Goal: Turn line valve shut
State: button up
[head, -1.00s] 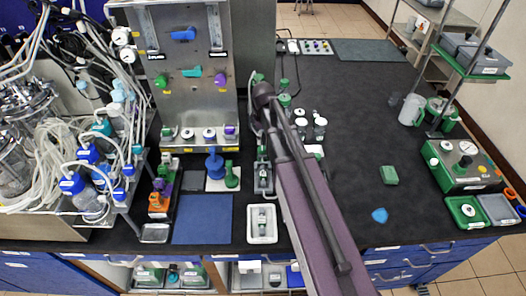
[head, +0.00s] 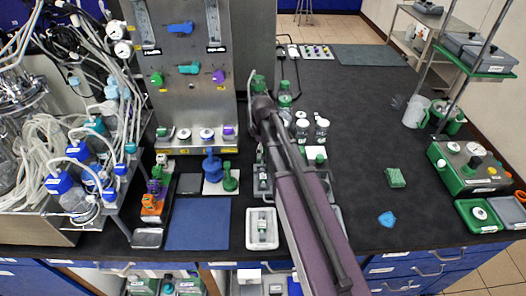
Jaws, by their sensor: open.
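A steel panel (head: 203,108) stands at the back left of the bench and carries several coloured valve handles. A blue handle (head: 180,28) is near the top and a teal handle (head: 189,68) is below it, both lying roughly sideways. A green knob (head: 156,78) and a purple knob (head: 219,76) are at the two sides. I cannot tell which one is the line valve. My purple arm reaches up from the bottom to just right of the panel. My gripper cannot be made out; the arm's front end is hidden behind its own links.
Tubing and blue-capped bottles (head: 60,183) crowd the left. A white tray (head: 262,242) and a blue mat (head: 198,222) lie at the front. Small bottles (head: 321,129) stand just right of my arm. A green-based instrument (head: 466,165) is at the right; the bench between is mostly clear.

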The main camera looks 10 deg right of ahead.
grip_shut()
dwell(0.3)
jog(key=shift+m, duration=0.4)
jog(key=m, duration=0.3)
jog(key=shift+s+m, duration=0.1)
jog(key=shift+m, duration=0.2)
jog(key=m, duration=0.4)
jog(key=shift+a+m, duration=0.1)
jog(key=shift+m, duration=0.2)
jog(key=m, duration=0.4)
jog(key=shift+a, duration=0.1)
jog(key=m, duration=0.4)
jog(key=shift+m, duration=0.4)
